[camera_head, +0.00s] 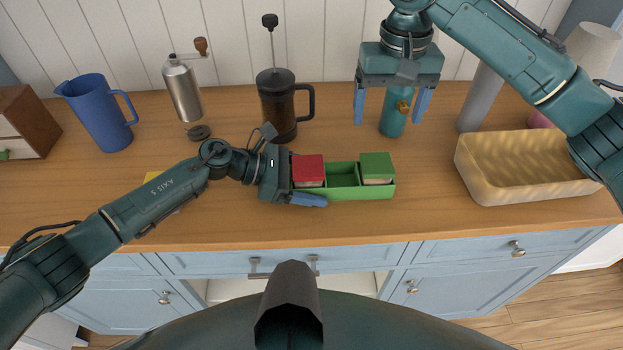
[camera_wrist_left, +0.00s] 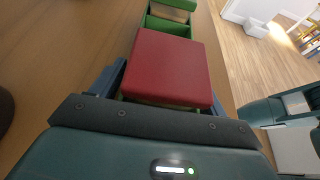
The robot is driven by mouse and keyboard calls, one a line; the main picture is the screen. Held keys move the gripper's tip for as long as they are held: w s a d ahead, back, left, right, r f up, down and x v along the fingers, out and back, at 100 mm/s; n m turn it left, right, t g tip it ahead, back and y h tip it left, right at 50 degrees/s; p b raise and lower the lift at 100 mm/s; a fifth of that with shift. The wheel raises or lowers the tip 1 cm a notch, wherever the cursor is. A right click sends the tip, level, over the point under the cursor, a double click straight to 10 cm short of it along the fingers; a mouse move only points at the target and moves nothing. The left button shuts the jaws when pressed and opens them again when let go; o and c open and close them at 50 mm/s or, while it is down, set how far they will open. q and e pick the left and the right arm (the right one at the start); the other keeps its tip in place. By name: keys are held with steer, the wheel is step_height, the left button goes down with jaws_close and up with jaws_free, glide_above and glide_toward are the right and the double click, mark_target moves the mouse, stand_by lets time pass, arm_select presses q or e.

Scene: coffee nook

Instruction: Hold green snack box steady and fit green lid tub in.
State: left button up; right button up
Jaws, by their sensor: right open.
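The green snack box (camera_head: 345,193) sits on the wooden counter. The green lid tub (camera_head: 376,165) is in its right compartment, its pale body showing below the lid. A red lid tub (camera_head: 308,169) is in the left compartment; it fills the middle of the left wrist view (camera_wrist_left: 168,68). The middle compartment is empty. My left gripper (camera_head: 300,183) is shut on the box's left end, one blue finger along its front wall. The far finger is mostly hidden in the head view. My right gripper (camera_head: 391,106) is open and empty, raised above and behind the box.
A teal bottle (camera_head: 392,125) shows between my right fingers. A dark coffee press (camera_head: 278,107), steel grinder (camera_head: 183,92) and blue pitcher (camera_head: 97,112) stand at the back left. A tan basket (camera_head: 520,185) is at right. A yellow thing (camera_head: 152,176) is partly hidden behind my left arm.

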arm_select(q)
steer(key=shift+o, duration=1.3)
